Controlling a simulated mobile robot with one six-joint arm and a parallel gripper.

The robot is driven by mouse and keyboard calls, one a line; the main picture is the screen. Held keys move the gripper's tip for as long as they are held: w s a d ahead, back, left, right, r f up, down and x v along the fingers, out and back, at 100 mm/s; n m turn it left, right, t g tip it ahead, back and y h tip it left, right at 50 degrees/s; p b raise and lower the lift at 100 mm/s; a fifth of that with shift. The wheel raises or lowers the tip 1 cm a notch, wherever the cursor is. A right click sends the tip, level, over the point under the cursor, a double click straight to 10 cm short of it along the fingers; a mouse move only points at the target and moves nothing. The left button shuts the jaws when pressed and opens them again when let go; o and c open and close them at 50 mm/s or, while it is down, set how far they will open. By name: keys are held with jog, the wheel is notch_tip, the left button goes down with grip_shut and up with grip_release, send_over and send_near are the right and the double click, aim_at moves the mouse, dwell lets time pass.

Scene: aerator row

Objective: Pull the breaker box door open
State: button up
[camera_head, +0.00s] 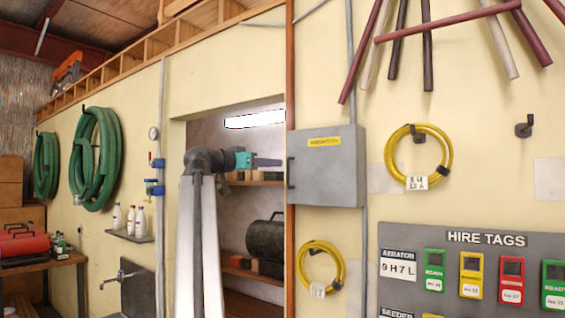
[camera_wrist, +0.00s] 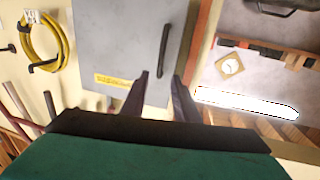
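The grey breaker box (camera_head: 325,168) is on the cream wall, with a yellow label and its door shut. A dark bar handle (camera_head: 290,173) is at the door's left edge. In the wrist view, turned roughly upside down, the door (camera_wrist: 112,35) and the handle (camera_wrist: 163,48) show ahead of the fingers. My gripper (camera_head: 283,162) is left of the handle in the head view, fingers pointing right. In the wrist view my gripper (camera_wrist: 161,76) is open, fingers apart and empty. The handle's end appears between the fingertips; whether they reach its depth is unclear.
A coiled yellow hose (camera_head: 418,160) hangs right of the box. A grey conduit (camera_head: 351,60) meets the box top. A hire tags board (camera_head: 480,262) is at lower right. Left of the box is a recess with shelves (camera_head: 262,183).

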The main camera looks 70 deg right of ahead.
aim_at(287, 164)
jog(key=p+x, duration=0.1)
jog(key=x, duration=0.5)
jog(key=shift+p, duration=0.3)
jog(key=shift+s+d, duration=0.1)
jog(key=shift+d, duration=0.05)
grip_shut()
jog(key=shift+a, duration=0.3)
jog(key=shift+d, duration=0.2)
